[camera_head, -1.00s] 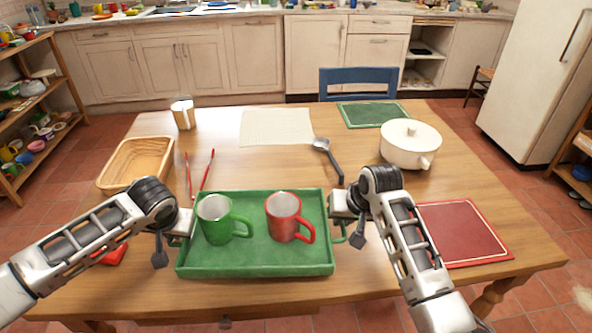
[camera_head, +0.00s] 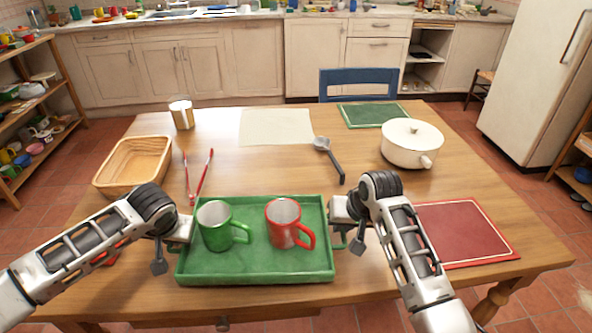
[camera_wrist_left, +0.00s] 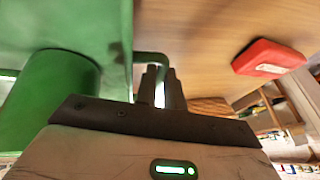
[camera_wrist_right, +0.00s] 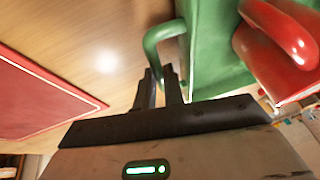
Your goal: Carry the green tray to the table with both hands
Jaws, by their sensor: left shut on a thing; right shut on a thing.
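The green tray (camera_head: 258,268) is in front of me over the near edge of the wooden table (camera_head: 290,180), looking level. A green mug (camera_head: 215,228) stands upright on its left half and a red mug (camera_head: 284,224) on its right half. My left gripper (camera_head: 186,228) is shut on the tray's left handle (camera_wrist_left: 150,60). My right gripper (camera_head: 338,216) is shut on the right handle (camera_wrist_right: 155,40). I cannot tell whether the tray's underside touches the table.
Red tongs (camera_head: 200,178) and a ladle (camera_head: 330,155) lie just beyond the tray. A small red object (camera_wrist_left: 268,57) lies left. A cream mat (camera_head: 276,127) lies empty.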

